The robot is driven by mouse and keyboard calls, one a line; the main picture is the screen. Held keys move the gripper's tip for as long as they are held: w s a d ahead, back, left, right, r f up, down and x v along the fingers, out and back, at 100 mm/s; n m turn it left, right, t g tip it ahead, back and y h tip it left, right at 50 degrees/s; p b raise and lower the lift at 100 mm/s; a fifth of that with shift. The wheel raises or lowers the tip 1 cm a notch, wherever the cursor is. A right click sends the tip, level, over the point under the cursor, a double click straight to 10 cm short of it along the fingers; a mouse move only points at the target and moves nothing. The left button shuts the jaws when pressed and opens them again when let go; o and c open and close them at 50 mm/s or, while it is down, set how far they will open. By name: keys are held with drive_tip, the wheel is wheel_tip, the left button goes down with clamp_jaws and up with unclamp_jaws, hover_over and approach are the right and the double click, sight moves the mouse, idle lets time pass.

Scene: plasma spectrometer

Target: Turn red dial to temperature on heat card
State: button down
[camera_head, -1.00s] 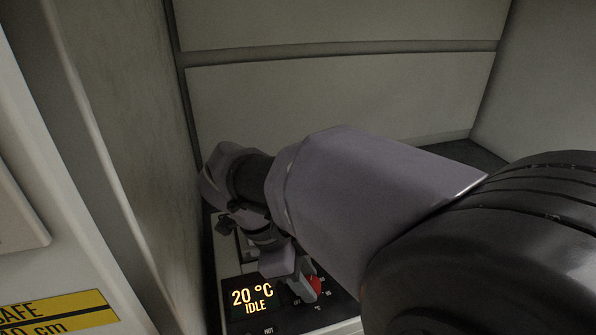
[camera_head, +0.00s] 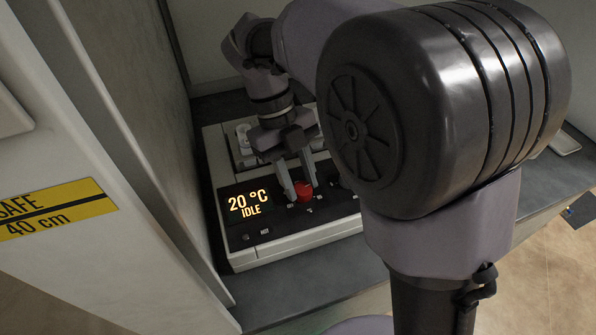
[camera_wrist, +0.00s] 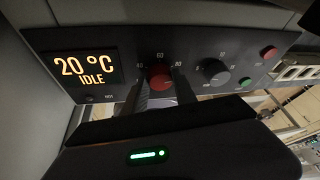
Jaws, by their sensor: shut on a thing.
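The red dial (camera_head: 304,191) sits on the dark front panel of the grey device (camera_head: 290,243). It also shows in the wrist view (camera_wrist: 160,76), below the scale mark 60. My gripper (camera_head: 300,183) reaches down to the dial with a finger on each side. In the wrist view my gripper (camera_wrist: 160,90) has its two dark fingers closed around the dial. The display (camera_head: 247,204) reads 20 °C and IDLE, and it reads the same in the wrist view (camera_wrist: 86,67). I see no heat card in these frames.
A wall with a yellow 40 cm label (camera_head: 55,208) stands left. My arm hides the device's right side.

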drive_tip(key=m, duration=0.2)
drive_tip(key=m+y, duration=0.1)
drive_tip(key=m, duration=0.1)
drive_tip(key=shift+w+d+f+g+y+b, duration=0.1)
drive_tip(key=shift+w+d+g+y+b, duration=0.1)
drive_tip(key=shift+g+y+b, duration=0.15)
drive_tip(key=shift+d+m+y, duration=0.1)
drive_tip(key=shift+m+y, duration=0.55)
drive_tip(key=shift+m, duration=1.45)
drive_tip(key=c, duration=1)
unclamp_jaws()
drive_tip(key=p+v, duration=1.1)
drive_tip(key=v, duration=0.6)
drive_tip(key=shift+w+d, duration=0.2)
